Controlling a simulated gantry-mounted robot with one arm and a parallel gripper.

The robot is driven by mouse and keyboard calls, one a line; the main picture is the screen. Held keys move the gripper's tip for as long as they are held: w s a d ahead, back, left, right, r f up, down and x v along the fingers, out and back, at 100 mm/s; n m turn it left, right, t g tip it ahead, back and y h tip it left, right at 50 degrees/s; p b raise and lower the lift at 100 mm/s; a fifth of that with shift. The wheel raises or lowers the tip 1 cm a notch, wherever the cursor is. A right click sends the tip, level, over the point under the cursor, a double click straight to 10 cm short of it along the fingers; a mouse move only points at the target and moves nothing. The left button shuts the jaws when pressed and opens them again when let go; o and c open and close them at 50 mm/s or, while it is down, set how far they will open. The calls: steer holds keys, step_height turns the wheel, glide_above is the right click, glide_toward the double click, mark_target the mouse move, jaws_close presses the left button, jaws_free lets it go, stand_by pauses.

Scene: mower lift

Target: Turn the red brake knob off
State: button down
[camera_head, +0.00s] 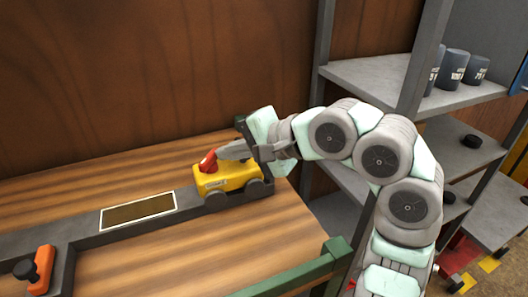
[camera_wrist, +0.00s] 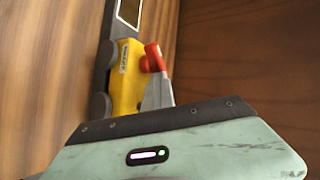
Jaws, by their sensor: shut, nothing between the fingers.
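The red brake knob (camera_head: 208,161) sits on top of a small yellow wheeled mower (camera_head: 227,180) on a dark track. My gripper (camera_head: 222,153) is shut and empty, with its fingertips right beside the knob's right side in the head view. In the wrist view the red knob (camera_wrist: 153,58) stands on the yellow body (camera_wrist: 127,75), with its lever-like end pointing up. The grey fingers (camera_wrist: 157,85) are at or against the knob's lower end. I cannot tell whether they touch it.
The dark track (camera_head: 85,237) runs left past a white-framed panel (camera_head: 138,210) to an orange lever (camera_head: 41,270). A wooden wall (camera_head: 140,70) stands close behind. A green rail (camera_head: 295,272) is at the front. Grey shelves (camera_head: 375,80) with dark cups (camera_head: 452,68) stand at right.

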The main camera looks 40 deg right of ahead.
steer(key=shift+w+d+f, duration=0.15)
steer(key=shift+d+f, duration=0.2)
steer(key=shift+d, duration=0.05)
steer(key=shift+a+f, duration=0.1)
steer(key=shift+a, duration=0.15)
steer(key=shift+s+a+r+b, duration=0.2)
steer(key=shift+a+r+b, duration=0.05)
steer(key=shift+a+b, duration=0.1)
steer(key=shift+s+r, duration=0.1)
steer(key=shift+s, duration=0.15)
steer(key=b+v, duration=0.2)
steer(key=v, duration=0.8)
steer(key=shift+r+b, duration=0.25)
steer(key=shift+b, duration=0.1)
steer(key=shift+d, duration=0.1)
